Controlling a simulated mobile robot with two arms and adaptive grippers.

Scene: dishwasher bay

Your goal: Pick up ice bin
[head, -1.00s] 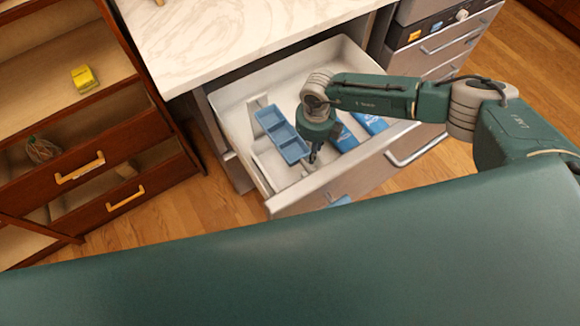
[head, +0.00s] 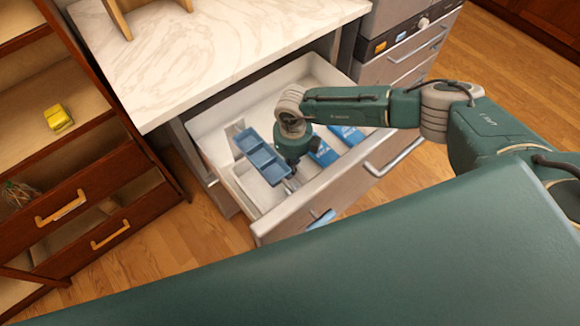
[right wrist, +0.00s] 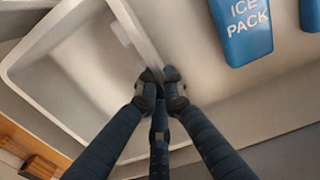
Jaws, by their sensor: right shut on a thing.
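The ice bin appears to be the pale, open bin (head: 257,188) in the front left part of the pulled-out drawer (head: 290,212). In the right wrist view the bin (right wrist: 85,75) fills the left side, with a rounded corner and a thin upright wall. My right gripper (right wrist: 160,82) points down into the drawer and is shut on that thin wall. My left gripper is not in view.
Blue ice packs (head: 323,152) lie right of my gripper; one lettered pack (right wrist: 242,28) shows in the right wrist view. A marble counter (head: 205,55) overhangs the drawer's back. A wooden drawer unit (head: 85,180) stands left. Wood floor between is clear.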

